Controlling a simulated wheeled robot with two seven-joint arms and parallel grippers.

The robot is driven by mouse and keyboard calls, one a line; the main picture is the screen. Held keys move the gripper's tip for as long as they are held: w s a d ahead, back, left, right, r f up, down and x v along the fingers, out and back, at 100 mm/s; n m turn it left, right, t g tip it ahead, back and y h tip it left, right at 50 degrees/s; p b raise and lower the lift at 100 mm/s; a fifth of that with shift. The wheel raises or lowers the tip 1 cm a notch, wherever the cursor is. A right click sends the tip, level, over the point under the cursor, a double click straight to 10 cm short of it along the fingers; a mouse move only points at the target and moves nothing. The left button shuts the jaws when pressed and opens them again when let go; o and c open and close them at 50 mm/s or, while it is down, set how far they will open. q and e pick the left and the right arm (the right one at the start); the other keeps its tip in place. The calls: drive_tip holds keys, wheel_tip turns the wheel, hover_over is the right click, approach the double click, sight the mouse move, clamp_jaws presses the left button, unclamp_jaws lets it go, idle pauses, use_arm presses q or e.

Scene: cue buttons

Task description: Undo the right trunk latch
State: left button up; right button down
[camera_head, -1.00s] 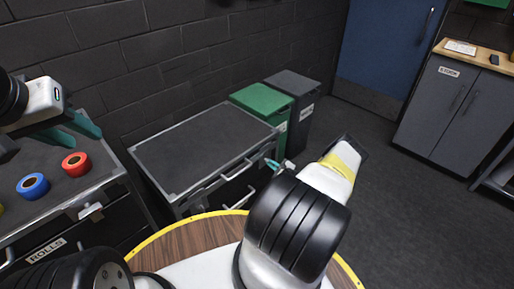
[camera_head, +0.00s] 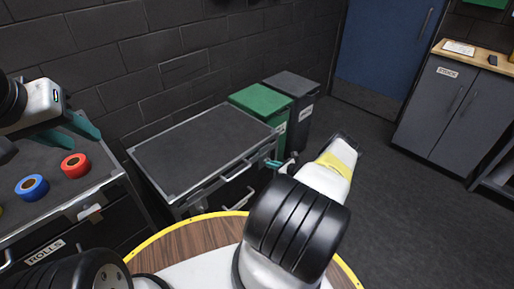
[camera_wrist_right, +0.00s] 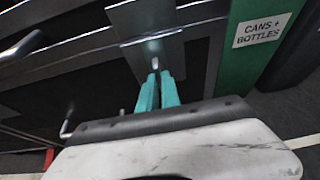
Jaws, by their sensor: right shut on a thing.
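The dark trunk (camera_head: 200,150) with metal edges stands by the wall in the head view. Its right latch (camera_wrist_right: 155,50) shows in the right wrist view as a small silver piece on a metal plate on the front. My right gripper (camera_wrist_right: 156,76) is shut on the latch, its teal fingertips close together at its lower end. In the head view my right gripper (camera_head: 276,163) is at the trunk's front right corner, partly hidden by my arm. My left gripper (camera_head: 78,128) is over the left bench, away from the trunk; its opening cannot be made out.
A green bin (camera_head: 262,102) and a dark grey bin (camera_head: 297,92) stand beside the trunk's right end. Red (camera_head: 75,165) and blue (camera_head: 32,187) rolls lie on the left bench. The floor to the right is clear.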

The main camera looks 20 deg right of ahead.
idle(0.4)
drive_tip(key=c, duration=1.6)
unclamp_jaws()
drive_tip(key=shift+o, duration=0.2)
drive_tip(key=shift+s, duration=0.1)
drive_tip(key=v, duration=0.7)
drive_tip(key=shift+s+d, duration=0.15)
drive_tip(key=shift+s, duration=0.1)
drive_tip(key=shift+r, duration=0.1)
